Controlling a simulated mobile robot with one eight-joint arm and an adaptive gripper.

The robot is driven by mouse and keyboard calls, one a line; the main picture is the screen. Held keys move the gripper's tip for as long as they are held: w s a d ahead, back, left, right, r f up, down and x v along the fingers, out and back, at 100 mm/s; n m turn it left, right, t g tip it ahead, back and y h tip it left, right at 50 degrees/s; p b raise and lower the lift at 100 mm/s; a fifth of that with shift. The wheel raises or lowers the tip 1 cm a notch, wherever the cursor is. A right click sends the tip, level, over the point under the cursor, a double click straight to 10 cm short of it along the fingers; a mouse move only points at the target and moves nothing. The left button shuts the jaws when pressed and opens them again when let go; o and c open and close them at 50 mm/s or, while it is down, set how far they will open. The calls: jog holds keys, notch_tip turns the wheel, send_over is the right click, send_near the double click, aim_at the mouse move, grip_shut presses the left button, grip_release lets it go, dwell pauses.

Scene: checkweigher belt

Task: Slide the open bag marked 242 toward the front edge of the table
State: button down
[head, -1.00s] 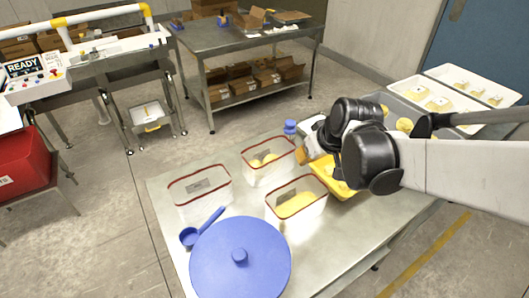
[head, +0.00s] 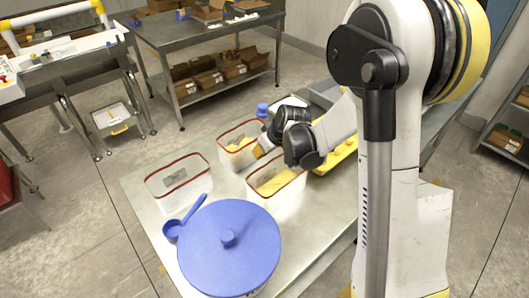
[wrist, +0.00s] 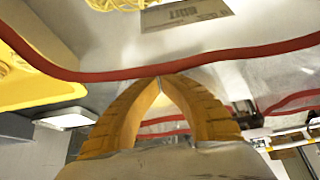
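Several clear open bags with red rims stand on the steel table (head: 142,186). The near bag with yellow contents (head: 276,187) is in the middle of the head view. Its red rim (wrist: 105,76), yellow strands (wrist: 118,4) and a pale label (wrist: 185,12) show in the wrist view. I cannot read 242 on any label. My gripper (head: 258,153) is at this bag's far rim. In the wrist view my orange fingers (wrist: 160,78) meet at their tips, right at the rim. Nothing is visible between them; I cannot tell whether they touch the bag.
Another bag with yellow contents (head: 237,145) stands behind, and an emptier bag (head: 178,183) at the left. A blue lidded tub (head: 215,260) and a blue scoop (head: 172,229) occupy the front. A yellow tray (head: 340,152) is at the right, partly behind my arm.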

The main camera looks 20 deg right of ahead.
aim_at(238, 133)
jog(key=shift+x, duration=0.9)
jog(key=w+a, duration=0.1)
jog(key=w, duration=0.3)
jog(key=w+a, duration=0.2)
jog(key=w, duration=0.2)
jog(key=w+a, duration=0.2)
jog(key=w, duration=0.2)
jog(key=shift+b, duration=0.3)
